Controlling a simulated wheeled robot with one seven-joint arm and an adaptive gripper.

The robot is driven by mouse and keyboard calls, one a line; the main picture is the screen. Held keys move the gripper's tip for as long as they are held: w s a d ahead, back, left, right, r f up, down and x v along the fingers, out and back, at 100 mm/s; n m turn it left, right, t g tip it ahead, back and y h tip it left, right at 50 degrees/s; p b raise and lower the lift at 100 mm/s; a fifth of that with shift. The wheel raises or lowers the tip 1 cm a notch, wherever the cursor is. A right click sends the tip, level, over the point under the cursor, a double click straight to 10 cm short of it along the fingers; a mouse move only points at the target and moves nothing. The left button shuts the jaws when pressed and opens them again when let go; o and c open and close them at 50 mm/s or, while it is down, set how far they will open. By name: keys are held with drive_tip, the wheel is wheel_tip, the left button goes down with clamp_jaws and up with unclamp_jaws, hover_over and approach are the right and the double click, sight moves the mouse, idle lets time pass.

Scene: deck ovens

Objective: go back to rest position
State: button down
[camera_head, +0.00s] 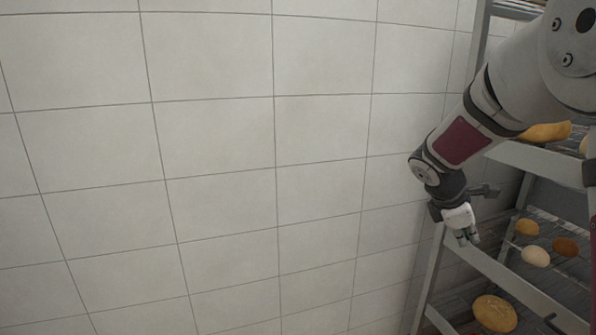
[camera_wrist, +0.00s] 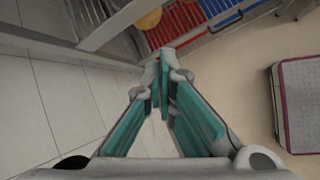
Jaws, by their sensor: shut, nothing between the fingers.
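My gripper (camera_head: 467,238) hangs from my arm at the right of the head view, fingers pointing down. It is in front of the left side of a metal rack. In the wrist view my gripper (camera_wrist: 163,60) has its teal-padded fingers brought together at the tips, with nothing seen between them. My arm comes in from the upper right corner of the head view and hides part of the rack.
The metal rack (camera_head: 510,281) holds bread on its shelves, including a round loaf (camera_head: 494,313) and a pale roll (camera_head: 535,256). A tiled wall (camera_head: 220,150) fills the left. In the wrist view, a grey item with a dark red edge (camera_wrist: 301,105) lies right on beige floor (camera_wrist: 235,85).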

drive_tip(key=s+a+r+m+y+p, duration=0.1)
drive_tip(key=s+a+r+m+y, duration=0.1)
drive_tip(key=s+a+r+m, duration=0.45)
drive_tip(key=s+a+r+m+y+p, duration=0.1)
drive_tip(key=s+a+r+p, duration=0.15)
drive_tip(key=s, duration=0.75)
drive_tip(key=s+a+r+m+y+p, duration=0.1)
drive_tip(key=s+a+m, duration=0.3)
drive_tip(key=s, duration=0.4)
drive_tip(key=s+a+r+m+t+y, duration=0.1)
drive_tip(key=s+a+m+y, duration=0.2)
drive_tip(key=s, duration=0.6)
drive_tip(key=shift+s+a+r+m+t+p, duration=0.2)
drive_tip(key=shift+a+m+t+p, duration=0.15)
drive_tip(key=shift+a, duration=0.75)
